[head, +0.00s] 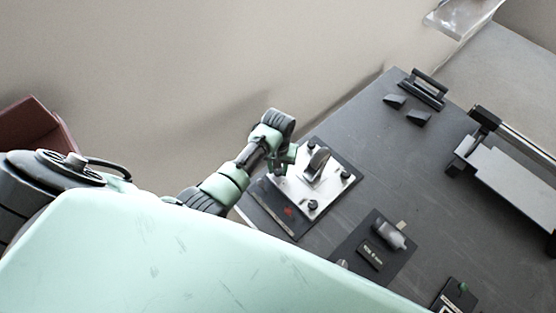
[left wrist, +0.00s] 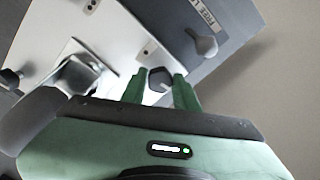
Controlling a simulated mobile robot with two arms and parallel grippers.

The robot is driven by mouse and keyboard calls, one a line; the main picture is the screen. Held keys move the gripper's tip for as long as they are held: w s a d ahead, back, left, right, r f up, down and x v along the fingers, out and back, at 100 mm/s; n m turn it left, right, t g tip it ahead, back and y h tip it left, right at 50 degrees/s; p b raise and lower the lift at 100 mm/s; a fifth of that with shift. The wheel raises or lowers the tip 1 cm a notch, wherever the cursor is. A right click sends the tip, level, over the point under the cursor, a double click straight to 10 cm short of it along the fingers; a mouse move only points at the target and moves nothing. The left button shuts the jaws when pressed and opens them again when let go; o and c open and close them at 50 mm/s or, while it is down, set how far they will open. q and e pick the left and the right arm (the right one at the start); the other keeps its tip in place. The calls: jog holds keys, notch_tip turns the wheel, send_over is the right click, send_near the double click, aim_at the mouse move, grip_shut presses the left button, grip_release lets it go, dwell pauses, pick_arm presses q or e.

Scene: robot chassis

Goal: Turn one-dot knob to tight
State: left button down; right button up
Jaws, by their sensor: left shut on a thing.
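A white plate (head: 288,192) lies on a dark panel on the table in the head view. It carries dark knobs near its corners, such as the right one (head: 346,174) and the front one (head: 313,205), and a raised handle (head: 318,162) in the middle. My left gripper (head: 285,168) is at the plate's left corner. In the left wrist view its green fingers (left wrist: 159,82) are on both sides of a dark knob (left wrist: 157,75), shut on it. I cannot make out any dots on this knob. My right gripper is not in view.
A dark panel with a grey lever (head: 388,236) lies in front of the plate. Small black blocks (head: 418,117) and a black handle (head: 423,88) stand at the back. A grey tray-like fixture (head: 510,180) is at the right. The table between them is clear.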

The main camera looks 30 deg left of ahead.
pick_arm(q)
jog(key=shift+m, duration=0.3)
jog(key=m, duration=0.2)
jog(key=shift+a+m, duration=0.1)
jog(key=shift+m, duration=0.3)
jog(key=m, duration=0.3)
jog(key=shift+m, duration=0.3)
jog(key=m, duration=0.4)
jog(key=shift+m, duration=1.3)
jog(key=c, duration=1.1)
grip_release()
jog(key=shift+o, duration=0.2)
